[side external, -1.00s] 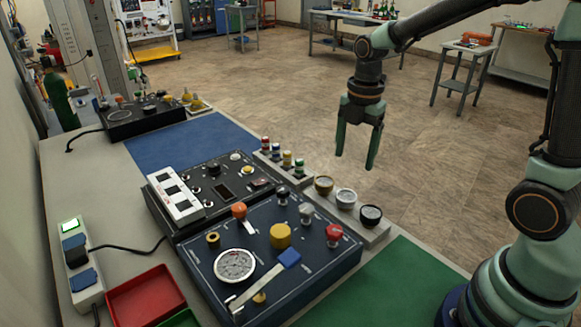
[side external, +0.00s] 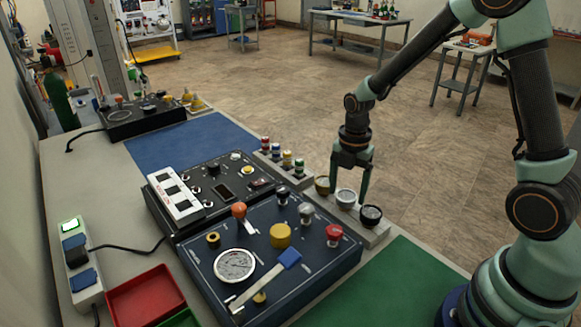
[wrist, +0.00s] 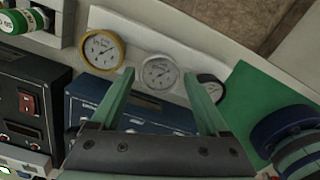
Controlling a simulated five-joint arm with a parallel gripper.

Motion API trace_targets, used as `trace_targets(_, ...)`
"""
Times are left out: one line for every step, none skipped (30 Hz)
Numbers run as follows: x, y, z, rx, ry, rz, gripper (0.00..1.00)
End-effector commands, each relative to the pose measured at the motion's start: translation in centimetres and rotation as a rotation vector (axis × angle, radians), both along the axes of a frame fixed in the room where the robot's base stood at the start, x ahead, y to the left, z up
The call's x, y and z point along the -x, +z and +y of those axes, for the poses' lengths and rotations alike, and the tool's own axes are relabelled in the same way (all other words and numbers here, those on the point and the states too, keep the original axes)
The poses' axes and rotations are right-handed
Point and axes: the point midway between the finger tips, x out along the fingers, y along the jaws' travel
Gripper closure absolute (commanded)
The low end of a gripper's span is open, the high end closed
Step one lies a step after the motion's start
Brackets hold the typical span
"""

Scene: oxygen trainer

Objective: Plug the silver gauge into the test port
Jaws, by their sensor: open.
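The silver gauge (side external: 345,198) stands in the middle of a grey rack, between a brass-coloured gauge (side external: 323,185) and a black gauge (side external: 370,214). My gripper (side external: 350,188) is open and points down at the silver gauge. In the wrist view the silver gauge (wrist: 159,73) shows between the two spread fingertips. I cannot tell how high the fingertips are above it. The dark blue panel box (side external: 205,270) carries knobs, fittings and a large white dial. I cannot tell which fitting is the test port.
A black panel (side external: 222,165) with a white switch block sits behind the blue box. Several coloured-capped pieces (side external: 287,159) stand in a row beside the gauge rack. A green mat (side external: 400,285) and a blue mat (side external: 195,140) lie clear. A red tray (side external: 145,295) stands front left.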

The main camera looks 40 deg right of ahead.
Motion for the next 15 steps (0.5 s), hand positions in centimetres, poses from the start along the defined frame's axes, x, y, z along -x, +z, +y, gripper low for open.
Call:
trace_targets(0.0, -0.8, 0.0, -0.001, 0.000, 0.004, 0.21)
trace_targets(0.0, -1.2, 0.0, -0.001, 0.000, 0.003, 0.21)
trace_targets(0.0, -1.7, 0.0, 0.000, 0.000, 0.003, 0.21)
trace_targets(0.0, -1.9, 0.0, 0.000, 0.000, 0.002, 0.21)
trace_targets(0.0, -2.1, 0.0, 0.000, 0.000, 0.002, 0.21)
trace_targets(0.0, -2.4, 0.0, 0.000, 0.000, 0.002, 0.21)
trace_targets(0.0, -2.5, 0.0, 0.000, 0.000, 0.001, 0.21)
trace_targets(0.0, -2.5, 0.0, 0.000, 0.000, 0.000, 0.21)
trace_targets(-0.1, -2.5, 0.0, 0.000, 0.000, -0.001, 0.21)
trace_targets(-0.1, -2.5, 0.0, 0.000, 0.000, -0.001, 0.21)
trace_targets(-0.1, -2.5, 0.0, 0.001, 0.000, -0.001, 0.21)
trace_targets(-0.1, -2.5, 0.0, 0.001, 0.000, -0.001, 0.21)
trace_targets(-0.1, -2.5, 0.0, 0.001, 0.000, -0.001, 0.21)
trace_targets(-0.1, -2.5, 0.0, 0.000, 0.000, -0.001, 0.21)
trace_targets(-0.1, -2.5, 0.0, 0.000, 0.000, -0.001, 0.33)
